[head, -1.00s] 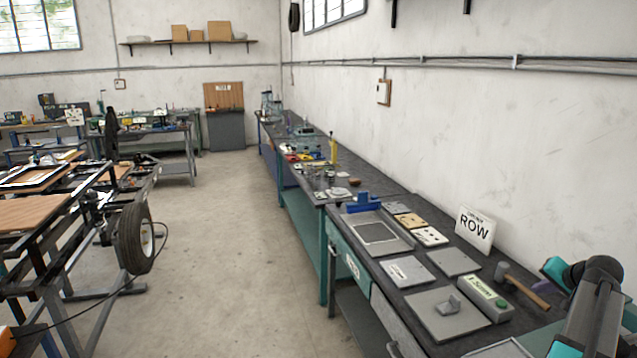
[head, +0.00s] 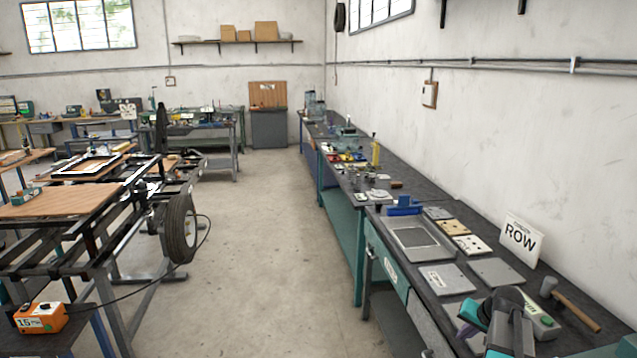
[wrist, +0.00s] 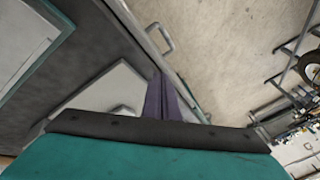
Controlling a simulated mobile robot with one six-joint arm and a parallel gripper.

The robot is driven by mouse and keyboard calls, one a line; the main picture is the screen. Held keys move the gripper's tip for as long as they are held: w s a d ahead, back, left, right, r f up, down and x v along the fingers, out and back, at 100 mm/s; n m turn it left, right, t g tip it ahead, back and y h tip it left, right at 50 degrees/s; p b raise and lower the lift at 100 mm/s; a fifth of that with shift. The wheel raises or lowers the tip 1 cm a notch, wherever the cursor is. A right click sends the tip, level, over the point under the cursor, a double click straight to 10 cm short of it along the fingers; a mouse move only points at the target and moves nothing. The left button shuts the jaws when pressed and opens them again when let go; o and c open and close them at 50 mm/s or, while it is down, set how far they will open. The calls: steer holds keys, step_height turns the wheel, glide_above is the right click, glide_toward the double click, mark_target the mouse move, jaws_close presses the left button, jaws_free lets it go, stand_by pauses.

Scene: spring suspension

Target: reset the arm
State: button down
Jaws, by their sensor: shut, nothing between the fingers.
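My gripper (wrist: 163,97) shows in the wrist view as two dark purple fingers pressed together, with nothing between them. Behind it in that view are the bench edge, a drawer handle (wrist: 160,38) and the concrete floor. In the head view my teal and dark arm is at the bottom right, over the near end of the workbench (head: 553,280). It hides part of the bench top there. The fingertips cannot be made out in the head view.
A frame with a wheel (head: 179,229) and an orange box (head: 41,317) stand at left. The floor aisle (head: 270,220) between is clear.

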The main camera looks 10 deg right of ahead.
steer(key=a+f+n+g, duration=0.15)
steer(key=a+f, duration=0.35)
steer(key=a, duration=0.5)
steer(key=a+f+n+g, duration=0.1)
steer(key=a+f+n, duration=0.25)
steer(key=a, duration=0.75)
steer(key=s+a+f+n+g, duration=0.15)
steer(key=s+a+f, duration=0.25)
steer(key=a, duration=0.4)
steer(key=s+a+f+n+g, duration=0.15)
steer(key=s+a+f, duration=0.3)
steer(key=a, duration=0.45)
steer(key=s+f+g+b, duration=0.5)
steer(key=s+f+b, duration=0.5)
steer(key=s+f, duration=1.6)
steer(key=shift+s+f+n+g, duration=0.25)
steer(key=shift+f+n+g, duration=0.1)
steer(key=shift+f, duration=0.6)
steer(key=shift+d, duration=0.2)
